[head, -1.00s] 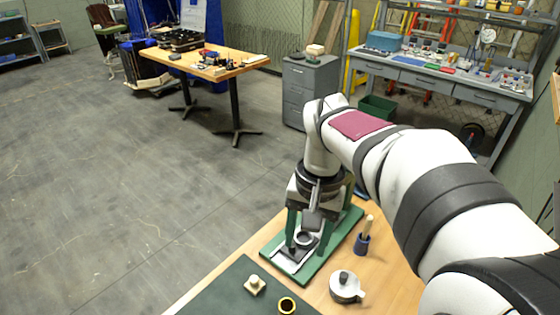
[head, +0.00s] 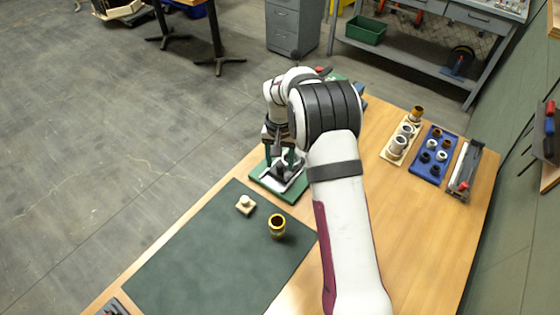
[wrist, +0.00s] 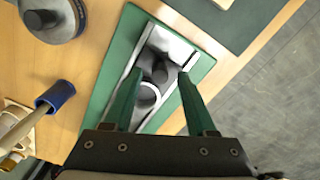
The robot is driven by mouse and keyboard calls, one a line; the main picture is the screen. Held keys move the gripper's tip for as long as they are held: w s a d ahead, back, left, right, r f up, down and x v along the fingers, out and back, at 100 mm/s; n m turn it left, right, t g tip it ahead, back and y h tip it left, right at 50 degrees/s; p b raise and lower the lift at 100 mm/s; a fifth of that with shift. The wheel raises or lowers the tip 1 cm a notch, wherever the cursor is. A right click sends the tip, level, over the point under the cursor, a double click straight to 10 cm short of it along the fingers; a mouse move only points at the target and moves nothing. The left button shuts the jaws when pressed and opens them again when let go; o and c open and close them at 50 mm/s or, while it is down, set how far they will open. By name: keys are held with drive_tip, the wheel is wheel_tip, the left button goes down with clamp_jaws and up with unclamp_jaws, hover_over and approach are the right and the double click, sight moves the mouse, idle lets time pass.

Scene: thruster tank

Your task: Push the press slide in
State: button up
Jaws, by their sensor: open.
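The press has a green base (head: 293,190) and a grey metal slide area, partly hidden by my arm in the head view. In the wrist view its base (wrist: 112,62) lies tilted, with the bright metal slide (wrist: 172,42) between rails and a pale ring (wrist: 149,95) beside dark round parts. I cannot tell how far in the slide is. My gripper (wrist: 160,74) has two green fingers, spread apart and empty, one on each side of the metal part. In the head view my gripper (head: 281,164) is over the press; contact cannot be told.
A dark green mat (head: 205,262) holds a small knobbed block (head: 245,205) and a brass ring (head: 277,226). A blue-headed tool (wrist: 55,95) and a round lidded item (wrist: 52,18) are left of the press in the wrist view. A blue tray (head: 420,168) stands right.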

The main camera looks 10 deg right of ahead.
drive_tip(key=shift+f, duration=0.35)
clamp_jaws()
idle(1.2)
